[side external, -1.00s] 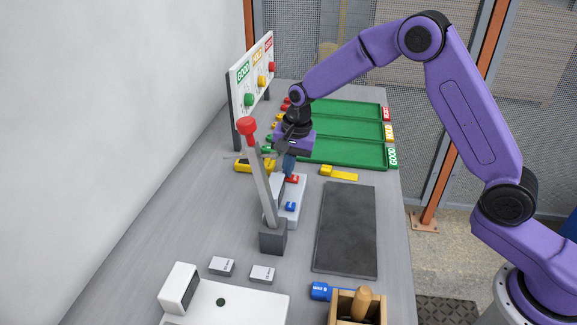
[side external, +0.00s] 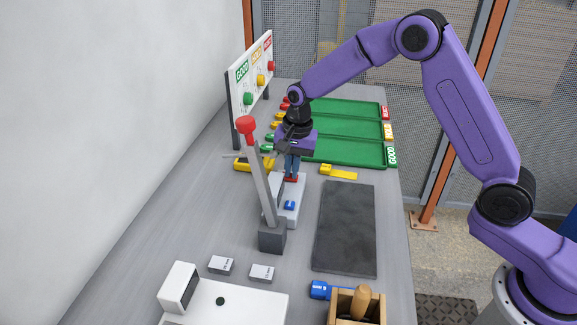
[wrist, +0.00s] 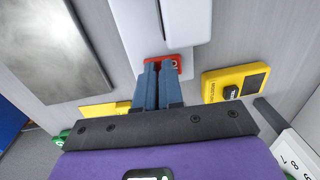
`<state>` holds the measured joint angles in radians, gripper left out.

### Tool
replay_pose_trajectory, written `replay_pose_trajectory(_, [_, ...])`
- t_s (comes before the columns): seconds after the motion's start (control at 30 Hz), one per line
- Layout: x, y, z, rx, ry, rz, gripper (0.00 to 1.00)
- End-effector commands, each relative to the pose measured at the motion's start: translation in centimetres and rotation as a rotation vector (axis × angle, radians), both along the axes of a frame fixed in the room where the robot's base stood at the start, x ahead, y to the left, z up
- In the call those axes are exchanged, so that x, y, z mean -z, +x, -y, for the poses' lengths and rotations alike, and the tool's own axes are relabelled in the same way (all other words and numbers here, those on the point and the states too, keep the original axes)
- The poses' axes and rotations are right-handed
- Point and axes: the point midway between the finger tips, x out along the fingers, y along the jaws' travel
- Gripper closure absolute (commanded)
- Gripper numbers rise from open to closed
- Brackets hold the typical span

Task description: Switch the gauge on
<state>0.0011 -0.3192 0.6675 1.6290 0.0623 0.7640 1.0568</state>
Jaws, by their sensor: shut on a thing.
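A white device (side external: 295,213), which looks like the gauge, stands on the bench partly hidden behind a grey lever. It has a blue key (side external: 289,205) and a red key (wrist: 182,66) with a pale round mark. My gripper (side external: 291,178) points down over the red key, its fingertips at the key. In the wrist view my two blue fingers (wrist: 160,62) are close together and cover part of the red key. They are shut on it. A yellow meter (wrist: 237,84) with a dark screen and black knob lies beside the device.
The tall lever with a red knob (side external: 246,126) stands close in front of my gripper. Green trays (side external: 345,152) lie behind right. A dark mat (side external: 346,228) is bare. A sign board (side external: 251,80) stands at the back left.

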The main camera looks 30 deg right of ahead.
Motion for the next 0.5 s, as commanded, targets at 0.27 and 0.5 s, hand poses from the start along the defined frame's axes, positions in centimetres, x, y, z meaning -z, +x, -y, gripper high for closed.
replay_pose_trajectory(0.27, [0.3, -0.3, 0.4, 0.004, -0.008, -0.017, 1.00])
replay_pose_trajectory(0.5, [-2.2, -0.3, 0.4, 0.002, -0.003, -0.004, 1.00])
